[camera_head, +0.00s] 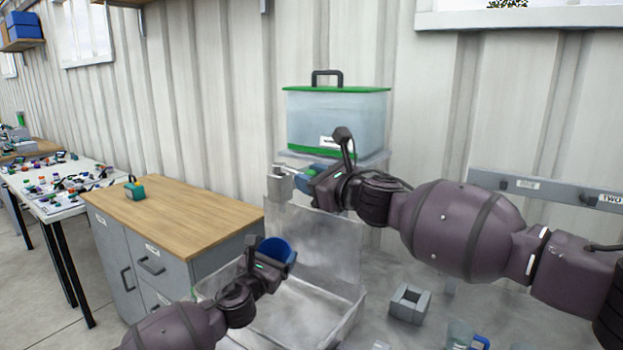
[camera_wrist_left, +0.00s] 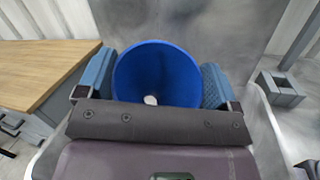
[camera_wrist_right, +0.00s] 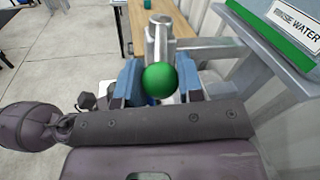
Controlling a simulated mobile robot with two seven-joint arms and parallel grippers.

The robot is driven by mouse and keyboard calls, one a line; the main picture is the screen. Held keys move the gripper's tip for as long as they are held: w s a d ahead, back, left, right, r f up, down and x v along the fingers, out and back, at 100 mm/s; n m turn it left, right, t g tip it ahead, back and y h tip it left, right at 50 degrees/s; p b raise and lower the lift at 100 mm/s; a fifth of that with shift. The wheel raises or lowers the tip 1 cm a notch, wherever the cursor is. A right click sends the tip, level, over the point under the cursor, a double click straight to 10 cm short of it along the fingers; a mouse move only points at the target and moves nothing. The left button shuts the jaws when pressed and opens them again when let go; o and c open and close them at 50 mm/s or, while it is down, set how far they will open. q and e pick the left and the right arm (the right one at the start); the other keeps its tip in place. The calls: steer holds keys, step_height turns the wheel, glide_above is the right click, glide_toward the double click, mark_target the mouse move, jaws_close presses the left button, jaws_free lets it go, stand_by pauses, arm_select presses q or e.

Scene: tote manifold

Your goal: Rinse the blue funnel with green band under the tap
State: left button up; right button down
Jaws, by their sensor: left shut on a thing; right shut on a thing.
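The blue funnel (camera_head: 276,247) is held by my left gripper (camera_head: 273,258) above the clear basin (camera_head: 345,318). In the left wrist view its wide blue mouth (camera_wrist_left: 157,72) faces the camera between the two fingers, with a pale hole at the bottom. I cannot make out its green band. The metal tap (camera_head: 282,180) juts out below the rinse water tank, up and slightly right of the funnel in the head view. My right gripper (camera_head: 309,172) is shut on the tap's green knob (camera_wrist_right: 160,79), which sits between its fingers. I cannot make out any running water.
The rinse water tank (camera_head: 337,118) with a green lid stands on a shelf against the wall. A wood-topped cabinet (camera_head: 175,215) is left of the basin. A grey square block (camera_head: 408,303) stands right of the basin. A cluttered white table (camera_head: 60,185) is far left.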

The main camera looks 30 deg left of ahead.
steer(key=shift+s+a+m+t+h, duration=0.15)
steer(key=shift+s+m+t+h, duration=0.2)
steer(key=shift+m+t, duration=0.25)
steer(key=c, duration=0.8)
jaws_free()
steer(key=shift+o, duration=0.2)
steer(key=v, duration=1.2)
steer(key=shift+f, duration=0.15)
